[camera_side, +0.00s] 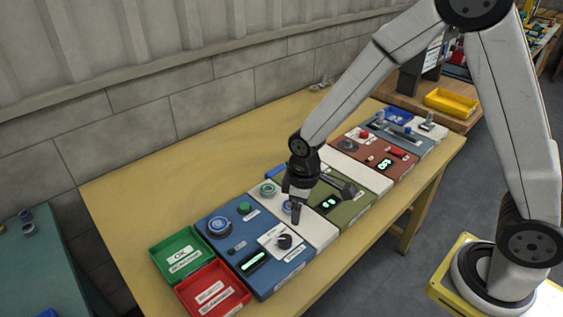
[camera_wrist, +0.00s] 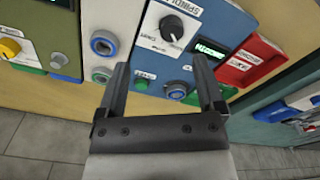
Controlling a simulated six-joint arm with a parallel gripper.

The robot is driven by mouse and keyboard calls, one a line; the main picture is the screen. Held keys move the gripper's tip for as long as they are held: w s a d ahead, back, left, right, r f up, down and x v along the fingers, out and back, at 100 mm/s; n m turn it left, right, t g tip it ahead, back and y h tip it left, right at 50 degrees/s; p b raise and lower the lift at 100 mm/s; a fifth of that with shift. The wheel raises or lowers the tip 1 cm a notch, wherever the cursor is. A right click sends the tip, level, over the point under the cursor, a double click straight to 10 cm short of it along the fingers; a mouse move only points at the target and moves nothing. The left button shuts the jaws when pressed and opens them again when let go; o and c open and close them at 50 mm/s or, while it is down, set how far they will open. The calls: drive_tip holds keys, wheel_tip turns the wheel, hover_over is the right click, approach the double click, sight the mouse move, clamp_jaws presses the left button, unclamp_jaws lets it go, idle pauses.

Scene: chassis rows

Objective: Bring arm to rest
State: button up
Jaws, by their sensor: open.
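My gripper (camera_side: 294,208) hangs low over the white panel (camera_side: 318,230) in the middle of the row of chassis panels. In the wrist view my gripper (camera_wrist: 162,78) is open, its two dark fingers apart with nothing held between them. Between and beyond the fingers lies the blue panel (camera_wrist: 190,68) with a black knob (camera_wrist: 171,28) on a white plate. A blue-ringed button (camera_wrist: 103,43) on the white panel sits just left of the left finger. I cannot tell whether the fingertips touch any panel.
A green tray (camera_side: 163,262) and a red tray (camera_side: 236,303) stand at the near left end. An olive panel (camera_side: 352,208) and a red-brown panel (camera_side: 398,168) lie to the right. The wooden table (camera_side: 130,220) is bare on its wall side. A yellow bin (camera_side: 451,103) stands at the back right.

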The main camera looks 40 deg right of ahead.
drive_tip(key=s+d+r+m+t, duration=0.2)
drive_tip(key=s+d+r+m, duration=0.4)
drive_tip(key=s, duration=0.3)
drive_tip(key=shift+s+d, duration=0.3)
drive_tip(key=shift+d, duration=0.25)
idle(0.5)
